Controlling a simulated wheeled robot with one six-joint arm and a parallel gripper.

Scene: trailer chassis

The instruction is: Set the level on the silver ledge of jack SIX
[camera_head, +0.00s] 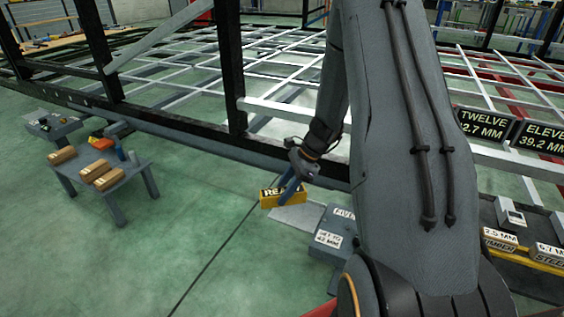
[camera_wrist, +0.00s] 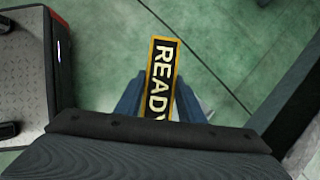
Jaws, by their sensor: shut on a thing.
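The level is a yellow bar with a black face reading READY. In the head view the level (camera_head: 270,198) is between the blue fingers of my gripper (camera_head: 289,184), with its text partly covered by a finger. In the wrist view the level (camera_wrist: 163,72) stands lengthwise between the fingers of my gripper (camera_wrist: 157,98). A silver ledge (camera_head: 296,217) juts left from a grey jack (camera_head: 332,238) just below the level. I cannot tell if they touch. The jack's label is too small to read surely, so I cannot confirm it is SIX.
A small grey table (camera_head: 120,180) with several brown boxes stands at left, with another grey jack (camera_head: 52,126) behind it. The black and white trailer frame (camera_head: 165,121) runs behind. A bench with meters and blocks (camera_head: 510,240) is at right. Green floor (camera_head: 220,235) left of the ledge is clear.

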